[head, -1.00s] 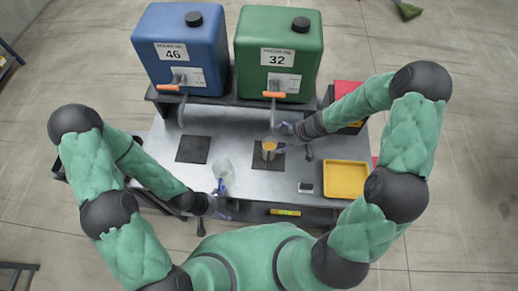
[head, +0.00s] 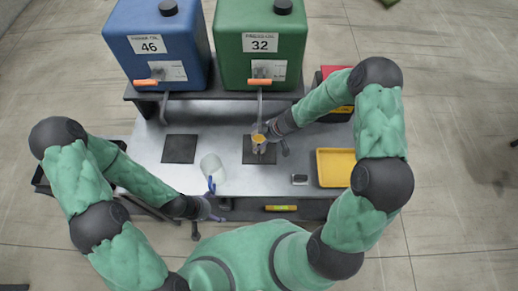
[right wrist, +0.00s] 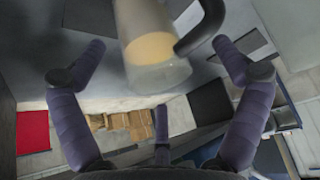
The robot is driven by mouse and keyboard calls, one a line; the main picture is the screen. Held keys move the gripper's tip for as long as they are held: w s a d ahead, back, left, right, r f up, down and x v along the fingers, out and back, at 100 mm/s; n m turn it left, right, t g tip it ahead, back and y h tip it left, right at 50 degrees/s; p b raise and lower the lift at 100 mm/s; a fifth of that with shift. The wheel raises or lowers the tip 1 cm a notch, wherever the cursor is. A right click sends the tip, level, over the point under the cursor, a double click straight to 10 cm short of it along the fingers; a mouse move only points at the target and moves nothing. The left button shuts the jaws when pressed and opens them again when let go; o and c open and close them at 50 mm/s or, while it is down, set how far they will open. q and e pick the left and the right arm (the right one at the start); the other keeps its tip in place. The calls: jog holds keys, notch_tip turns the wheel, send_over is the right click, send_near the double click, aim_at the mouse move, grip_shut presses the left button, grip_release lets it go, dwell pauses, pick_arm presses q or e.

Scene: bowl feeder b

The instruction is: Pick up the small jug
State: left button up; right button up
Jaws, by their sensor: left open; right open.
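The small jug (head: 258,146), clear with amber liquid, stands on the right dark mat. In the right wrist view the jug (right wrist: 151,50) shows a dark handle pointing right. My right gripper (head: 262,136) is open at the jug. In the right wrist view its two fingers (right wrist: 158,58) are spread on either side of the jug, with visible gaps. My left gripper (head: 213,203) is open near the front edge of the bench, by a larger clear jug (head: 211,166). Its fingertips are too small to tell whether they touch that jug's blue handle.
A yellow tray (head: 336,167) and a small dark device (head: 299,179) lie right. The left dark mat (head: 180,149) is empty.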

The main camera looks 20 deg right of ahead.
jog(key=shift+w+a+f, duration=0.25)
jog(key=shift+f, duration=0.35)
jog(key=c, duration=1.7)
jog(key=shift+a+r, duration=0.1)
